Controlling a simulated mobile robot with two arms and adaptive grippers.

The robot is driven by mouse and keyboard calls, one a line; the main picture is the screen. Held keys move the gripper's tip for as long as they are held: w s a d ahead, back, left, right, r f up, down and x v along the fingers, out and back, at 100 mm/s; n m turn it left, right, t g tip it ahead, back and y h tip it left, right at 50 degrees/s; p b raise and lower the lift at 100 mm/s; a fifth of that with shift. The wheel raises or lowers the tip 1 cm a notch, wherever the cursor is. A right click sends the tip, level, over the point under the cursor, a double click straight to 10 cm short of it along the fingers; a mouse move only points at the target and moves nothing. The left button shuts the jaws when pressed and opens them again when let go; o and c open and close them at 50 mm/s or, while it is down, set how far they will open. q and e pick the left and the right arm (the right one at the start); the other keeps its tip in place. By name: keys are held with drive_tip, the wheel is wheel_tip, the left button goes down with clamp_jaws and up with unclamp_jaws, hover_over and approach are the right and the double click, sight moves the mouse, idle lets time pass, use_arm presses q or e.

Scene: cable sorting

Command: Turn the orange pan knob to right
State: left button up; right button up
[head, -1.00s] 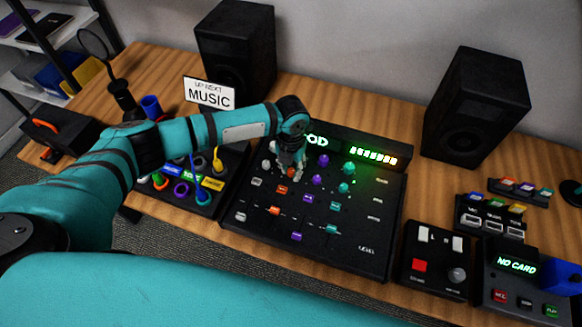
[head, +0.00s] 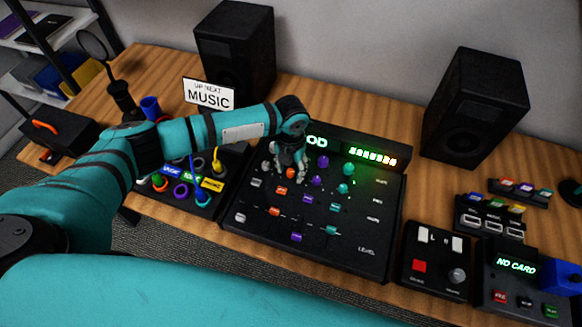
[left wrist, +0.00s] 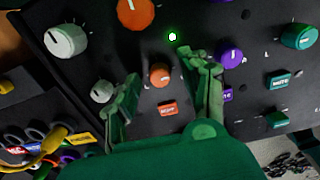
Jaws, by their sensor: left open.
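The small orange knob (left wrist: 160,76), which I take as the pan knob, shows in the left wrist view above an orange button (left wrist: 167,109) on the black mixer panel. A larger orange knob (left wrist: 136,12) sits farther up. My left gripper (left wrist: 164,68) is open, with one finger on each side of the small knob. I see gaps beside the knob, so the fingers look apart from it. My right gripper is not in view.
White knobs (left wrist: 66,41) are left of the fingers, and a purple knob (left wrist: 232,52) is close by the right finger. A teal knob (left wrist: 298,37) is farther right. Cable jacks (head: 184,193) lie left of the mixer (head: 345,254). Speakers (head: 476,108) stand behind.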

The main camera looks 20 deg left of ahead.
sight(291, 172)
use_arm(q)
wheel_tip(291, 172, up, 12)
idle(0.4)
drive_tip(key=shift+f, duration=0.15)
idle(0.3)
